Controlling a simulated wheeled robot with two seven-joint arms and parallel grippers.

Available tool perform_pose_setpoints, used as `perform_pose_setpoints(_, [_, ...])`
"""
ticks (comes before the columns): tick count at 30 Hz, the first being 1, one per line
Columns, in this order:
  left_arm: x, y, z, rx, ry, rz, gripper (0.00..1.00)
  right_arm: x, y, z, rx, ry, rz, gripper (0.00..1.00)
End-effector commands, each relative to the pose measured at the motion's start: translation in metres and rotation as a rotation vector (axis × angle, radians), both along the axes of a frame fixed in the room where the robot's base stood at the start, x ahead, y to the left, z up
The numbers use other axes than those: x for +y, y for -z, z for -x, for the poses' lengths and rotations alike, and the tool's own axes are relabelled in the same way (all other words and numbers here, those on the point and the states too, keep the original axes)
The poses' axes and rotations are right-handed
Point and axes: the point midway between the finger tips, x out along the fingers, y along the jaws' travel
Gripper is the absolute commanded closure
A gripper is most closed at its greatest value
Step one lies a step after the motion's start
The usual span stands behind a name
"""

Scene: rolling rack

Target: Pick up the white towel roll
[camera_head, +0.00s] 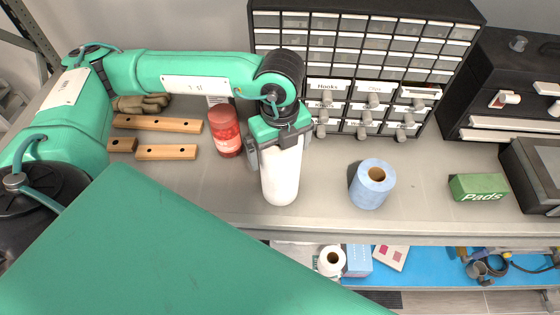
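The white towel roll (281,178) stands upright on the grey worktop near its front edge, in the middle of the head view. My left gripper (279,142) is above it, pointing down, with its fingers at either side of the roll's upper part. The gripper body hides the top of the roll. I cannot tell whether the fingers press on the roll or stand slightly apart from it. My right gripper is not in view.
A blue roll (372,184) stands to the right and a red jar (225,131) to the left. Wooden blocks (166,152) lie farther left. A drawer cabinet (364,60) stands behind. A green Pads box (478,187) sits right. A lower shelf (420,270) holds another white roll (331,261).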

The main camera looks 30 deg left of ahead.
Motion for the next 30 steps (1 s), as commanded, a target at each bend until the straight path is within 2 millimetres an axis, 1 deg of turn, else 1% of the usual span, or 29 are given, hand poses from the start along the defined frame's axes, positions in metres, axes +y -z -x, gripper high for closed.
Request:
perform_pose_setpoints(6, [0.0,0.002,0.0,-0.001,0.0,0.001,0.0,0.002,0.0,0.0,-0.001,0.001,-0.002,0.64])
perform_pose_setpoints(7, [0.0,0.002,0.0,-0.001,0.0,0.001,0.02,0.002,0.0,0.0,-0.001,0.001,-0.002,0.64])
perform_pose_setpoints(16, [0.0,0.002,0.0,-0.001,0.0,-0.001,0.61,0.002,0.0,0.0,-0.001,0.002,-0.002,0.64])
perform_pose_setpoints(17, [0.0,0.001,0.0,-0.001,0.0,0.0,0.63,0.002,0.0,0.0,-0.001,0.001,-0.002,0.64])
perform_pose_setpoints(25, [0.0,0.0,-0.001,-0.002,0.0,0.0,0.63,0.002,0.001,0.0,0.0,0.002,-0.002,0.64])
perform_pose_setpoints(28, [0.0,-0.005,-0.001,-0.004,-0.001,0.0,0.63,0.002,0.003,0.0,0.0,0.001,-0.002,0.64])
perform_pose_setpoints(30, [0.0,-0.011,-0.001,-0.004,-0.001,0.001,0.63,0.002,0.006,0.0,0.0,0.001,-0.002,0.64])
